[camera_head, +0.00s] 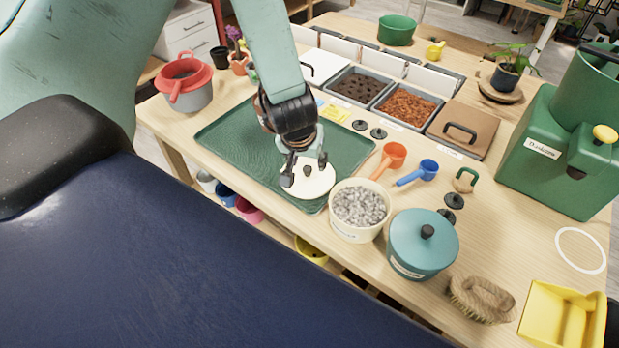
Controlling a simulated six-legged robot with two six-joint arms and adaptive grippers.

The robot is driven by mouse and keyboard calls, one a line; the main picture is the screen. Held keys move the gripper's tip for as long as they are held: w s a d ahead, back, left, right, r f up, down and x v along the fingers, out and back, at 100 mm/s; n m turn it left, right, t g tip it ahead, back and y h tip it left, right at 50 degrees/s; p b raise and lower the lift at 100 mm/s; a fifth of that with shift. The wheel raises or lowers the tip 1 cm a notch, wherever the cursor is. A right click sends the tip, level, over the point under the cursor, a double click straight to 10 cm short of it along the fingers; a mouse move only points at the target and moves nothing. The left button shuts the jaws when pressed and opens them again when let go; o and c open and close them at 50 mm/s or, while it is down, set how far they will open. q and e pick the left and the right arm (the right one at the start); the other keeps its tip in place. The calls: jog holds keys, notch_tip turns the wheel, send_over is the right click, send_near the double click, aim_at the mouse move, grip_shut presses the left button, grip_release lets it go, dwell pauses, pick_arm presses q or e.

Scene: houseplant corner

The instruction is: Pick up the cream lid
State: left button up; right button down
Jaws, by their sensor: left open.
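The cream lid (313,184) is a pale disc with a small dark knob. It lies at the front right corner of the green tray (222,133). My left gripper (305,178) is open and points down over the lid, with its fingers on either side of the knob. I cannot tell whether the fingers touch the lid. My right gripper is not in view.
A cream pot of grey gravel (361,207) stands just right of the lid, with a teal lidded pot (424,243) beside it. Orange (389,160) and blue (418,172) scoops lie behind.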

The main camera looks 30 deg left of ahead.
aim_at(307, 168)
pick_arm(q)
jog(key=f, duration=0.1)
jog(key=w+a+f, duration=0.1)
jog(key=f, duration=0.2)
jog(key=shift+w+a+b, duration=0.35)
jog(key=shift+a+b, duration=0.05)
jog(key=shift+w+d+f, duration=0.1)
jog(key=shift+w+f, duration=0.1)
jog(key=shift+f, duration=0.15)
jog(key=shift+d, duration=0.2)
jog(key=shift+a, duration=0.25)
jog(key=c, duration=0.3)
jog(key=shift+d, duration=0.2)
jog(key=c, duration=0.6)
jog(key=shift+a, duration=0.15)
grip_shut()
